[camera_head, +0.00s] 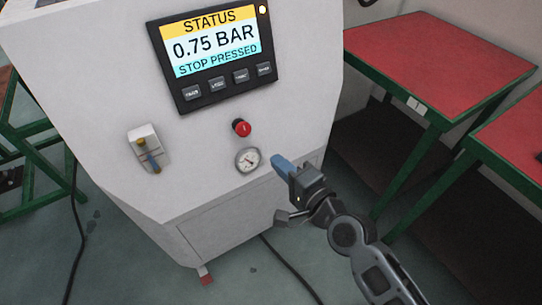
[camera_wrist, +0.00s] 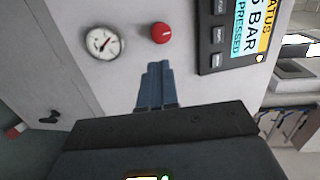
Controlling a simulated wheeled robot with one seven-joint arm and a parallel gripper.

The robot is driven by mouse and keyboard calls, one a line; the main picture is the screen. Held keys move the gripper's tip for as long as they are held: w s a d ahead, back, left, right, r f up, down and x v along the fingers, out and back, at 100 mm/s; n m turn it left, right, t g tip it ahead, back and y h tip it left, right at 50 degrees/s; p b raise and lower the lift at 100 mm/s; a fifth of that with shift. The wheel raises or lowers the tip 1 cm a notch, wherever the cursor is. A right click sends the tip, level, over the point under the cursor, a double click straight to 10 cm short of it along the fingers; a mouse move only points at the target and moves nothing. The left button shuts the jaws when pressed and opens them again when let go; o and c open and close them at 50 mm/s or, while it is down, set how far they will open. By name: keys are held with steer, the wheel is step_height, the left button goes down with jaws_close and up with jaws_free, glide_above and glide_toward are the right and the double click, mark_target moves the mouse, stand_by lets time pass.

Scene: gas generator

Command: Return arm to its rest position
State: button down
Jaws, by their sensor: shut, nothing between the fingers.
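My gripper (camera_head: 278,162) is in front of the right part of the white generator cabinet (camera_head: 205,190), its blue fingers together and empty. In the wrist view the shut fingers (camera_wrist: 157,70) point at the cabinet front, below the red stop button (camera_wrist: 161,33) and right of the pressure gauge (camera_wrist: 103,43). In the head view the red button (camera_head: 242,128) and gauge (camera_head: 248,160) are left of the fingertips. I cannot tell whether the fingers touch the panel. The display (camera_head: 215,48) reads "STATUS 0.75 BAR STOP PRESSED". My arm reaches in from the lower right.
A small valve with a yellow and blue handle (camera_head: 149,155) sits on the cabinet's left. Red-topped green tables (camera_head: 440,60) stand at the right. A green-framed stand (camera_head: 30,190) is at the left. Dark cables (camera_head: 290,270) lie on the grey floor.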

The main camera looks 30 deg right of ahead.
steer(key=shift+s+r, duration=0.1)
steer(key=shift+s, duration=0.5)
steer(key=s+f+n+h, duration=0.1)
steer(key=s+n, duration=0.3)
steer(key=s, duration=0.6)
steer(key=s+r+n, duration=0.5)
steer(key=s+n, duration=0.1)
steer(key=s, duration=0.5)
steer(key=s+r+n+g, duration=0.1)
steer(key=s+r+n, duration=0.4)
steer(key=s, duration=0.6)
steer(key=shift+a+r+n+g, duration=0.3)
steer(key=shift+a+r+n, duration=0.15)
steer(key=shift+n, duration=0.65)
steer(key=c, duration=1.9)
jaws_free()
steer(key=shift+f, duration=0.1)
